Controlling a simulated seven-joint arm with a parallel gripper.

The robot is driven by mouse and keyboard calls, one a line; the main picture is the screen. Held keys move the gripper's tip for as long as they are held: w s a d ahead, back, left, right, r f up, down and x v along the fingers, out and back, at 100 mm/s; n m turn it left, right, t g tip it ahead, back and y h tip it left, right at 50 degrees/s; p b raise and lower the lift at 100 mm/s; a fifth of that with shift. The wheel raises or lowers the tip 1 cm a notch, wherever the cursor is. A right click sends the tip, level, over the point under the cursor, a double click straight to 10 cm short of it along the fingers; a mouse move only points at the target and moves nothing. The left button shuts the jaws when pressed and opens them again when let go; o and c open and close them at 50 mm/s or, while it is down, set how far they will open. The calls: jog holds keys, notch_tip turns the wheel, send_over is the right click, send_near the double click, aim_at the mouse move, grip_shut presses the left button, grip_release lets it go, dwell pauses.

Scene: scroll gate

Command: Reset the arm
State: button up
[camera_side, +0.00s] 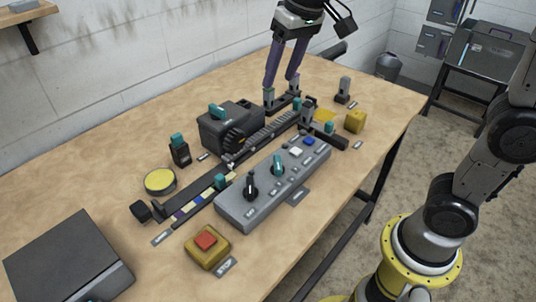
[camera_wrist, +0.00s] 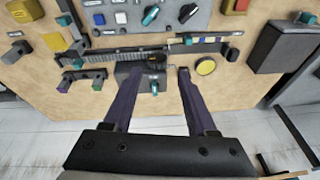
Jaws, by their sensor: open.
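My gripper (camera_side: 280,84) hangs over the far side of the table, with its two purple fingers pointing down and apart. Nothing is between them. In the side view its tips overlap two small dark posts by the far rail; I cannot tell the gap. In the wrist view the fingers of my gripper (camera_wrist: 160,68) spread on either side of the black box (camera_wrist: 130,72) with a teal handle (camera_wrist: 154,88). That black box (camera_side: 215,130) also shows in the side view, in front and left of the gripper.
A toothed rail (camera_side: 265,133) runs across the table beside a grey control panel (camera_side: 235,207) with knobs and buttons. A red button (camera_side: 206,239), yellow disc (camera_side: 160,181), yellow block (camera_side: 355,121) and large dark box (camera_side: 65,262) stand around. The table's back left is bare.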

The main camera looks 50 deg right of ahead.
jog(key=s+d+f+t, duration=0.1)
jog(key=s+d, duration=0.1)
jog(key=s, duration=0.5)
jog(key=s+d+t, duration=0.1)
jog(key=s+d, duration=0.2)
jog(key=s, duration=0.3)
jog(key=s+f+n, duration=0.1)
jog(key=s+f, duration=0.5)
jog(key=f, duration=0.1)
jog(key=shift+d+f+n+h, duration=0.2)
jog(key=shift+d+n+h, duration=0.1)
jog(key=shift+s, duration=0.1)
dwell(1.9)
